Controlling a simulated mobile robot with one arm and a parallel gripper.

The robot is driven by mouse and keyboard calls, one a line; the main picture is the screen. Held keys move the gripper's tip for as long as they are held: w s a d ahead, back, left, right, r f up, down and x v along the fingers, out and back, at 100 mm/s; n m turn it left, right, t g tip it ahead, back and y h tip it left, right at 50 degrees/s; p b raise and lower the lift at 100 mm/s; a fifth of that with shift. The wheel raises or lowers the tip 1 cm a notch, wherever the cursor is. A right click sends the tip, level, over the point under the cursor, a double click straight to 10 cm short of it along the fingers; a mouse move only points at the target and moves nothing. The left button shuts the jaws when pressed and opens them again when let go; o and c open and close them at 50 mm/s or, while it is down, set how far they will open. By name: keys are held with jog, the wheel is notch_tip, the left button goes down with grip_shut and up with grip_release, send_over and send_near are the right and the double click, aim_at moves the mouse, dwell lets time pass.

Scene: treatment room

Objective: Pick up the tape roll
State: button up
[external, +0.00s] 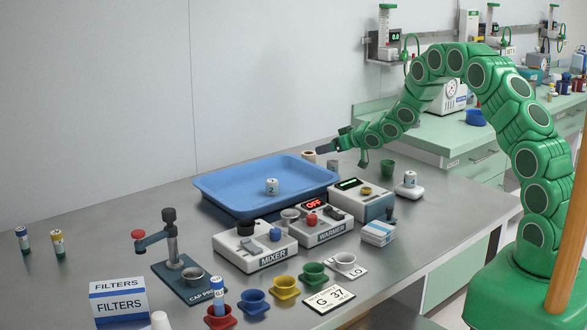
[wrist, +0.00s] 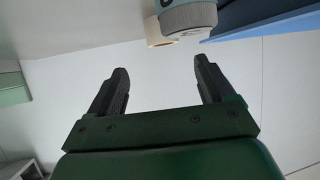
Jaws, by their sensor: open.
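The tape roll, a small beige ring (external: 309,156), sits on the steel counter by the back right corner of the blue tray. In the wrist view a beige rounded piece, which looks like the tape roll (wrist: 154,32), shows at the top, partly hidden behind a container with a ridged grey cap (wrist: 190,17). My gripper (external: 331,143) is to the right of the roll in the external view. In the wrist view its two dark fingers (wrist: 160,68) are spread with nothing between them. The roll and the capped container lie beyond the fingertips.
A small grey container (external: 333,166) stands just below my gripper, and a green cup (external: 387,167) is to the right. The mixer (external: 255,246) and warmer (external: 322,232) stand in front of the tray.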

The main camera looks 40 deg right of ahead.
aim_at(314, 154)
jog(key=shift+x, duration=1.85)
jog(key=shift+w+a+f, duration=0.55)
jog(key=shift+w+f, duration=0.25)
jog(key=shift+w, duration=0.1)
jog(key=shift+w+a+f, duration=0.1)
jog(key=shift+w+f, duration=0.05)
jog(key=shift+w, duration=0.5)
jog(key=c, duration=1.1)
